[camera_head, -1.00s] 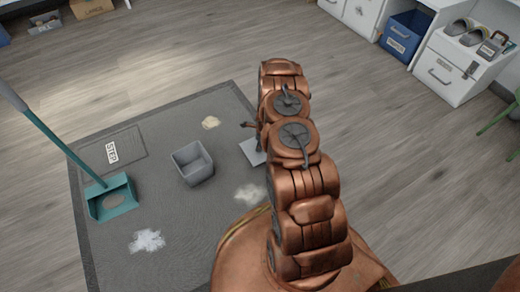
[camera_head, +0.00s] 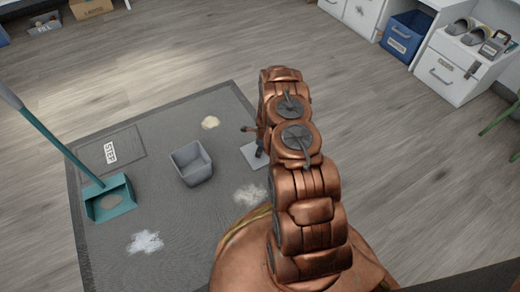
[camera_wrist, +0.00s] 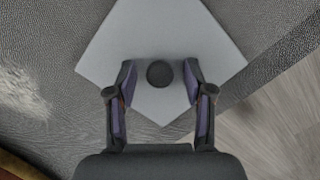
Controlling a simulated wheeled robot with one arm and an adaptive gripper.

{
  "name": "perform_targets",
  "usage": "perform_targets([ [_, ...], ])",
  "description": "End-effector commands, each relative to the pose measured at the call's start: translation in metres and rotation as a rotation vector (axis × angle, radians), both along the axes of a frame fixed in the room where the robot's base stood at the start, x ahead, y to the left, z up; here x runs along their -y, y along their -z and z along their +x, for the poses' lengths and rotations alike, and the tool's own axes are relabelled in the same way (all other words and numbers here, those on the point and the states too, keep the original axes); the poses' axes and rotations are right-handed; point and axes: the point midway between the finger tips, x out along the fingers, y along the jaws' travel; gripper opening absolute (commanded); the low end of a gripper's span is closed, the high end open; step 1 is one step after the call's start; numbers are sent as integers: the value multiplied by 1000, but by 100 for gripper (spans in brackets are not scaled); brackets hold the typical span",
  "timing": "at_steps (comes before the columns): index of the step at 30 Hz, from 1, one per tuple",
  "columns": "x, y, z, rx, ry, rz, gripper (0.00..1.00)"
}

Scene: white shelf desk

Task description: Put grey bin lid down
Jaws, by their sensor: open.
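The grey bin lid (camera_wrist: 160,30) is a light square plate with a round dark knob (camera_wrist: 160,74) at its middle. It lies on or just above the dark mat; I cannot tell a gap. In the head view the lid (camera_head: 251,154) shows partly, right of the bin, with my arm hiding the rest. My gripper (camera_wrist: 160,80) is open, its two fingers either side of the knob and apart from it. In the head view my gripper (camera_head: 254,136) is mostly hidden behind my arm. The open grey bin (camera_head: 191,164) stands upright on the mat, uncovered.
The dark mat (camera_head: 190,220) carries pale spills (camera_head: 145,242), a teal dustpan (camera_head: 110,199) with a long handle at left, and a STEP label (camera_head: 110,151). White drawers (camera_head: 453,72) and a blue bin (camera_head: 407,35) stand at the back right.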

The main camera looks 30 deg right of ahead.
Motion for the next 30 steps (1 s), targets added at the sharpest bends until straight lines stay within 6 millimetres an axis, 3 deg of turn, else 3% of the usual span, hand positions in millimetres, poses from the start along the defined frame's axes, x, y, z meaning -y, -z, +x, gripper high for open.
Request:
perform_targets([
  [9,0,-3,0,0,1,0,52],
  [21,7,-77,-7,2,-1,-1,52],
  [30,11,-115,-13,0,1,0,52],
])
